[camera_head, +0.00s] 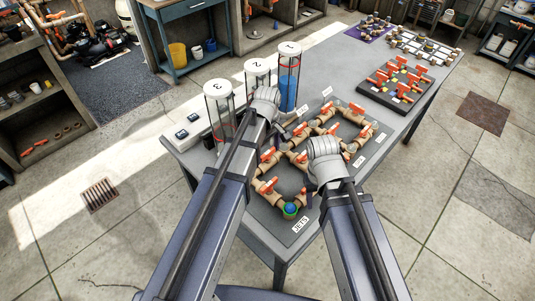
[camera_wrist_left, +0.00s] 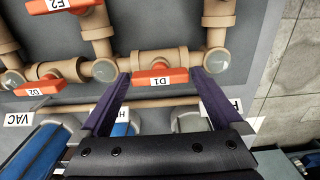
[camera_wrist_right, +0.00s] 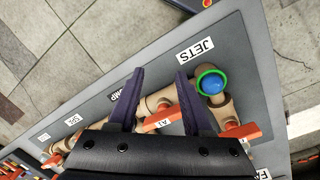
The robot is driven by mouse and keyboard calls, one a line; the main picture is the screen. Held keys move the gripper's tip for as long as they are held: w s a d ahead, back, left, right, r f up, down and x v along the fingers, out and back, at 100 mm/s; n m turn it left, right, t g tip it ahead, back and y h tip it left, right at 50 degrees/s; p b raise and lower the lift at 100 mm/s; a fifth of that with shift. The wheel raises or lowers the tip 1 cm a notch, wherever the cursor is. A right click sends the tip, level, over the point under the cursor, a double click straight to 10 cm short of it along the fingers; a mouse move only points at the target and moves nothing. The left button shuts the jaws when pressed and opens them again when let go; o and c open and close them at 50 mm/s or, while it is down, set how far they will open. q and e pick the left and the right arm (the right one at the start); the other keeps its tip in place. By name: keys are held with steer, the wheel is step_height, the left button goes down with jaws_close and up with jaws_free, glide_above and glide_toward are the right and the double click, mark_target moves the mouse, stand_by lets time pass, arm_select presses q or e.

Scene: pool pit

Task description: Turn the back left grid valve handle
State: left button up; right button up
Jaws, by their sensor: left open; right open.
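A grid of tan pipes (camera_head: 285,147) with several orange valve handles lies on the grey table. My left gripper (camera_wrist_left: 161,76) is open. In the left wrist view, the orange handle marked D1 (camera_wrist_left: 175,77) lies between and just beyond its fingertips; I cannot tell whether they touch. Handles marked D2 (camera_wrist_left: 50,83) and E2 (camera_wrist_left: 65,5) are to its left. My right gripper (camera_wrist_right: 160,75) is open over the table near the handle marked A1 (camera_wrist_right: 160,117), with nothing between its fingertips.
Three clear cylinders stand along the table's left side; the far one (camera_head: 288,88) holds blue. A blue ball in a green ring (camera_head: 290,209) sits at the near pipe end by the JETS label. A black board (camera_head: 394,85) with orange handles lies farther right.

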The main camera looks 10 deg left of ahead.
arm_select(q)
steer(key=c, duration=1.1)
steer(key=m, duration=0.8)
steer(key=shift+m, duration=0.4)
steer(key=m, duration=0.4)
steer(key=shift+m, duration=2.5)
